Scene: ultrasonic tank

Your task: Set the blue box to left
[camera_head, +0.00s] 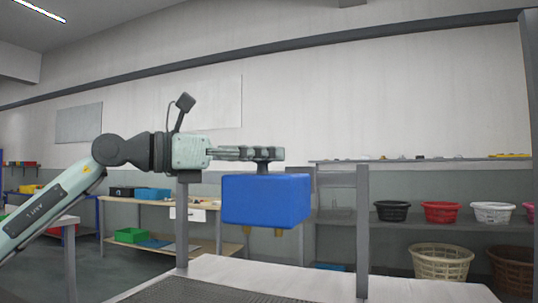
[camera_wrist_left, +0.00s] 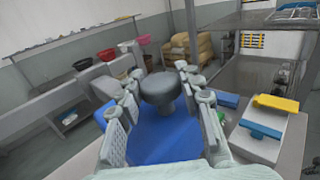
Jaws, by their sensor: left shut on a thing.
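The blue box (camera_head: 266,201) hangs in the air in the middle of the head view, with a dark round knob on its lid. My left gripper (camera_head: 268,154) reaches in from the left, roughly level, and is shut on this knob. In the left wrist view the round grey knob (camera_wrist_left: 160,88) sits between the fingers, with the blue box (camera_wrist_left: 165,138) below it. The box looks upright, above and behind the light bench top (camera_head: 240,272). My right gripper is not in view.
A grey post (camera_head: 362,230) stands right of the box, and another (camera_head: 182,222) at its left. Baskets (camera_head: 441,212) line shelves at the right. A wooden table (camera_head: 205,204) with bins stands behind. The wrist view shows yellow and blue items (camera_wrist_left: 276,103) at the right.

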